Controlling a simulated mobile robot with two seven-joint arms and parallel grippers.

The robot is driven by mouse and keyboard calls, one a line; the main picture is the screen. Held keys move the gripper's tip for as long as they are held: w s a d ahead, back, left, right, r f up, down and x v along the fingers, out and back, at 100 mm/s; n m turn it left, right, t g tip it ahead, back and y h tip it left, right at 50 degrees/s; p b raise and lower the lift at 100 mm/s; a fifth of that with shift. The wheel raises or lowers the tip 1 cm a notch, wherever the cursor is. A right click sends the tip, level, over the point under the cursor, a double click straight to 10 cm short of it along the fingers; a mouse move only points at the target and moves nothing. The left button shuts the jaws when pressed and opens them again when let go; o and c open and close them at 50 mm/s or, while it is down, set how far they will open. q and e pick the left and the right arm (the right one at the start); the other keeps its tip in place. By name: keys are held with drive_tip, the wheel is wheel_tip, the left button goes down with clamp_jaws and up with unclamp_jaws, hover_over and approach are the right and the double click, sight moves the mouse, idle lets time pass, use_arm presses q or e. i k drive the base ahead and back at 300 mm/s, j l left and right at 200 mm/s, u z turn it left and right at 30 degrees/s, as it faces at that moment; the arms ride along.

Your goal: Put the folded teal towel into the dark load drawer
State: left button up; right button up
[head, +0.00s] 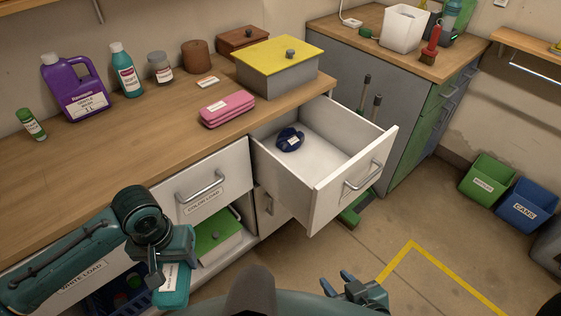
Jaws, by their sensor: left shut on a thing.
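The folded teal towel (172,292) with a white label hangs at the lower left, in front of the cabinet. My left gripper (158,272) is shut on it, seen from above, with its fingertips partly hidden. An open white drawer (321,203) stands out from the cabinet right of centre, holding a dark blue bundle (289,139) with a label. I see no load name on this drawer from here. The closed drawer left of it (213,190) reads color load, and the one at far left reads white load. My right gripper (336,282) is open and empty at the bottom.
A pink folded cloth (227,108) and a yellow-lidded box (279,65) sit on the counter by the open drawer. Bottles and jars line the back. A green-lidded box (214,240) is on the shelf below the color drawer. Most of the open drawer's floor is clear.

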sight(317, 175)
drive_tip(key=i+l+u, duration=0.1)
drive_tip(key=l, duration=1.2)
drive_tip(key=i+l, duration=0.1)
drive_tip(key=l, duration=1.25)
drive_tip(key=i, duration=0.95)
drive_tip(key=j+u, duration=0.05)
